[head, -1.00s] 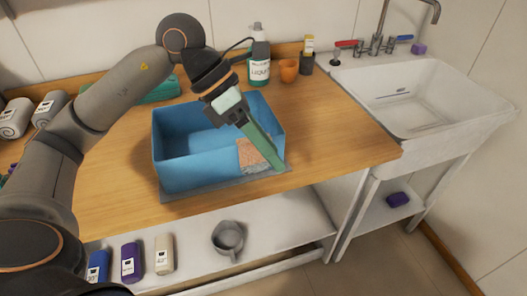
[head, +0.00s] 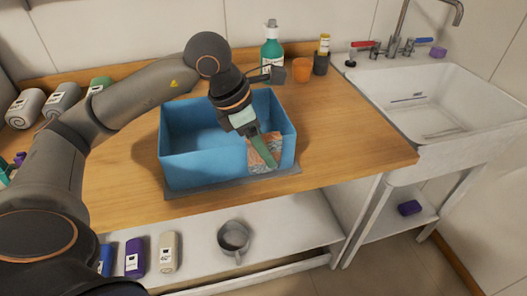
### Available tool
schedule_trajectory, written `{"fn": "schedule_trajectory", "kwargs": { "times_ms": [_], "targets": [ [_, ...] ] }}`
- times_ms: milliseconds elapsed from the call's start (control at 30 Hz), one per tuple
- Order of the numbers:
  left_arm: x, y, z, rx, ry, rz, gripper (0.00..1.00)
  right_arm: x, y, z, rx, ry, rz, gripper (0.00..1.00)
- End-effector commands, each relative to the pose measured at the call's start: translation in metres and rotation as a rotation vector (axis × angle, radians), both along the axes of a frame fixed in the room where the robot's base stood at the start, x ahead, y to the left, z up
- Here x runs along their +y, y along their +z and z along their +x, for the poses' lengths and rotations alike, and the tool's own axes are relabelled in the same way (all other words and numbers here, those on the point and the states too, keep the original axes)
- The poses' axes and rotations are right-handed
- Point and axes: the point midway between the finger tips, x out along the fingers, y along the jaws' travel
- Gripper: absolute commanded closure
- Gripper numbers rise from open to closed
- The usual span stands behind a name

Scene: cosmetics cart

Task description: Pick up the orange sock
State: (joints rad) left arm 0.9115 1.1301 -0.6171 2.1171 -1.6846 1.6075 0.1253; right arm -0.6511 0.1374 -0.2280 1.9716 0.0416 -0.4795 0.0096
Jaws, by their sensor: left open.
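The orange sock (head: 269,147), a mottled orange and grey cloth, shows at the right front corner of the blue bin (head: 195,165), seeming to lie over its front wall. My left gripper (head: 262,153) is open and points down at the sock from above the bin. Its green finger overlaps the sock in the picture and hides part of it. I cannot tell whether finger and sock touch. My right gripper is not in view.
The bin stands on a grey mat on the wooden counter (head: 345,140). A green spray bottle (head: 271,55), an orange cup (head: 302,70) and a dark holder (head: 321,65) stand behind it. A white sink (head: 440,100) is at right. A grey mug (head: 234,238) stands on the lower shelf.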

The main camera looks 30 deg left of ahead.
Motion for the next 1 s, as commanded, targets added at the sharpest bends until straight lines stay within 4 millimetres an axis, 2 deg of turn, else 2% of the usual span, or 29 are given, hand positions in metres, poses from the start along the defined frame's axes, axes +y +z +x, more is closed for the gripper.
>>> {"fn": "schedule_trajectory", "kwargs": {
  "times_ms": [100, 200, 467, 1000],
  "targets": [
    [-0.005, -0.018, 0.007, 0.003, -0.001, -0.001, 0.36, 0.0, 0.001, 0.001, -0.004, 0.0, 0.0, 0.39],
    [-0.007, -0.027, 0.009, 0.002, -0.001, -0.001, 0.36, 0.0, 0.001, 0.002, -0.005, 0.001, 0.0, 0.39],
    [-0.008, -0.029, 0.011, 0.0, 0.0, -0.001, 0.36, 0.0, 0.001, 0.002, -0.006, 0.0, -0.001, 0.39],
    [-0.008, -0.029, 0.011, 0.0, 0.0, -0.001, 0.95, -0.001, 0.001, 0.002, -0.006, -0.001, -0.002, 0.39]
  ]
}}
